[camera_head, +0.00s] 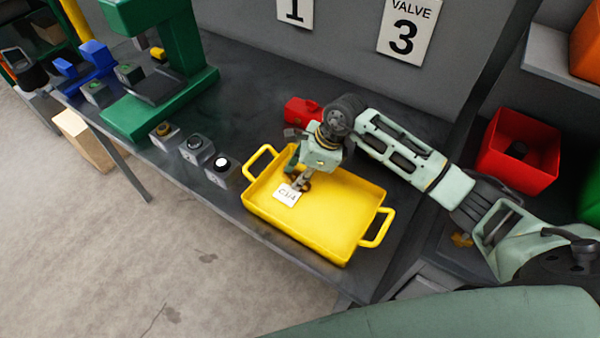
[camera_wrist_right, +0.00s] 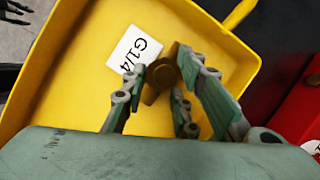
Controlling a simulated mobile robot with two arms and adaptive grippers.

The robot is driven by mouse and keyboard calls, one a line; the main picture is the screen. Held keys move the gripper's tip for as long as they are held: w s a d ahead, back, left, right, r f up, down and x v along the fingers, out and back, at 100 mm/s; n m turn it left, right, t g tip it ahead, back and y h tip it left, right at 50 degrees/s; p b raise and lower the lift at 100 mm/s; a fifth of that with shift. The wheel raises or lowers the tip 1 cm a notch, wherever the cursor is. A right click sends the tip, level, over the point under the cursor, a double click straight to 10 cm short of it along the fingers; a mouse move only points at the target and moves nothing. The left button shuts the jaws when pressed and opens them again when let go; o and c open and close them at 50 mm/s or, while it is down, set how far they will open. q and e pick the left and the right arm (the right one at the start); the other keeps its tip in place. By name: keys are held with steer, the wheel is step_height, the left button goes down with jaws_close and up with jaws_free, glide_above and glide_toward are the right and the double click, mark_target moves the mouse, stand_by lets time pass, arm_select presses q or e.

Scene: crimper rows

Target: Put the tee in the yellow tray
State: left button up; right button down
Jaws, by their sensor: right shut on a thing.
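The yellow tray (camera_head: 335,232) lies on the dark bench, with a handle at each end. A white label reading G1/4 (camera_head: 286,195) is on its floor; it also shows in the wrist view (camera_wrist_right: 133,50). My right gripper (camera_head: 300,182) points down inside the tray's outline, beside the label. It is shut on the brass-brown tee (camera_wrist_right: 166,73), which shows between the fingertips in the wrist view. In the head view the tee is mostly hidden by the fingers. I cannot tell whether the tee touches the tray floor.
Small grey blocks with round tops (camera_head: 196,148) stand left of the tray. A green press (camera_head: 165,90) is farther left. A red object (camera_head: 302,110) sits behind the tray. A red bin (camera_head: 518,160) stands at the right. The bench's front edge runs close to the tray.

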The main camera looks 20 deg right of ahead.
steer(key=c, duration=1.8)
jaws_free()
steer(key=shift+f, duration=0.15)
steer(key=o, duration=0.3)
steer(key=shift+o, duration=0.6)
steer(key=shift+r, duration=0.3)
steer(key=shift+d+r+b, duration=0.25)
steer(key=shift+r+b, duration=0.05)
steer(key=shift+b, duration=0.05)
arm_select(q)
steer(key=shift+w+f+b, duration=0.25)
steer(key=shift+f+b, duration=0.7)
steer(key=shift+f, duration=0.2)
steer(key=shift+w+f+b, duration=0.2)
steer(key=shift+f+b, duration=0.75)
steer(key=shift+f, duration=0.15)
arm_select(e)
steer(key=v, duration=1.1)
steer(key=shift+s, duration=0.1)
